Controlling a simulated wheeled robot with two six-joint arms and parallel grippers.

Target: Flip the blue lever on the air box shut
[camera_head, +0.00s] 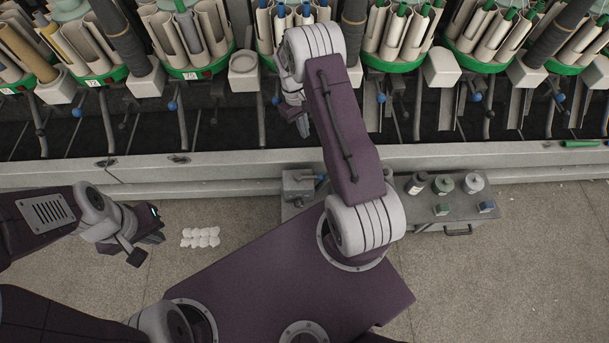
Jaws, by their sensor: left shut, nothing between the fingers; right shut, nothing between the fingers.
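My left gripper (152,238) is shut and empty above the floor at left, well away from the box.
A grey cart top (445,203) to the right holds a dark jar, other small containers and small blocks. White pieces (201,237) lie on the floor near my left gripper. The winder's rail (230,163) runs across behind, with green-based spool holders (195,68) above.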

